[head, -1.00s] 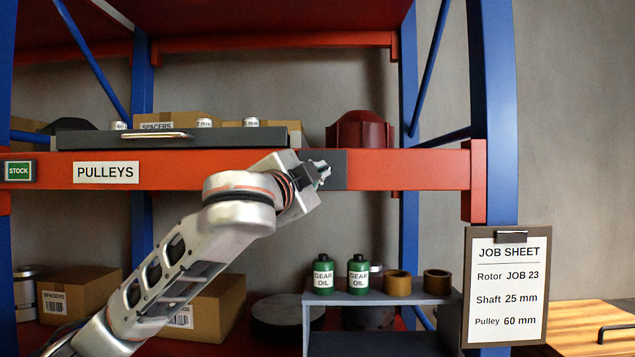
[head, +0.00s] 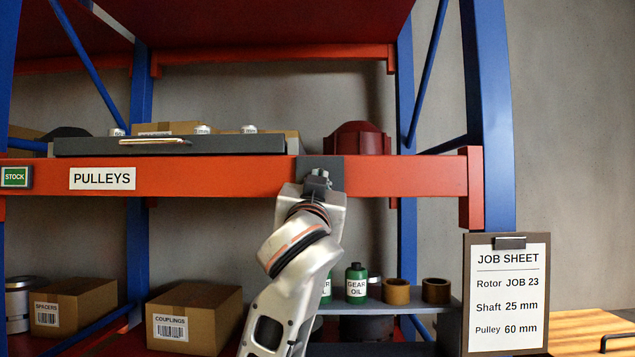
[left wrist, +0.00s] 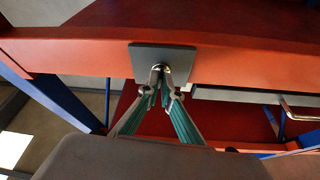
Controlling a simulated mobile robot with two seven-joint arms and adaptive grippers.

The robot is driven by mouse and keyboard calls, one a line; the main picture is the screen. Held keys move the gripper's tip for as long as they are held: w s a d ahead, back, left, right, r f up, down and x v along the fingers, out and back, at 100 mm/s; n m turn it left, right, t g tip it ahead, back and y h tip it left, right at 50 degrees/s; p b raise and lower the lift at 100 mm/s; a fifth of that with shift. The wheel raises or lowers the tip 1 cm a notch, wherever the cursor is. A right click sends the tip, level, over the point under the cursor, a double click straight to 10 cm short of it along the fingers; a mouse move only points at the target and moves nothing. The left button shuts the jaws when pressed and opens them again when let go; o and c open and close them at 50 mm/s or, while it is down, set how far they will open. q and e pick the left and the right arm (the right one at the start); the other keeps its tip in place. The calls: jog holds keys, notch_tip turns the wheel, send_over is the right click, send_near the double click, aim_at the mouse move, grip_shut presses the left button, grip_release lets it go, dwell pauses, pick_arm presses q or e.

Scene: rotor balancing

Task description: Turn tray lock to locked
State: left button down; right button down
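The tray lock is a small metal knob (left wrist: 163,68) on a dark grey square plate (left wrist: 185,62) fixed to the red shelf beam. The plate also shows in the head view (head: 333,163), just right of the tray. My left gripper (head: 318,178) is at the plate. In the left wrist view its two fingertips (left wrist: 163,76) come close together around the knob and look shut on it. The fingertips hide much of the knob, so its setting cannot be read. The dark grey tray (head: 230,146) lies on the beam's shelf. My right gripper is not in view.
The red beam (head: 230,177) carries a PULLEYS label. A dark red housing (head: 358,140) stands behind it. Below are cardboard boxes (head: 195,310), a green oil bottle (head: 357,285) and brown rings (head: 396,291). A job sheet (head: 507,295) hangs at the right.

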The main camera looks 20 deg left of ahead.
pick_arm(q)
jog(key=shift+d+n+y, duration=0.15)
jog(key=shift+n+y, duration=0.45)
jog(key=shift+n, duration=0.7)
jog(key=shift+r+n, duration=0.1)
jog(key=shift+n, duration=0.2)
jog(key=c, duration=2.3)
grip_release()
notch_tip(320, 180, up, 10)
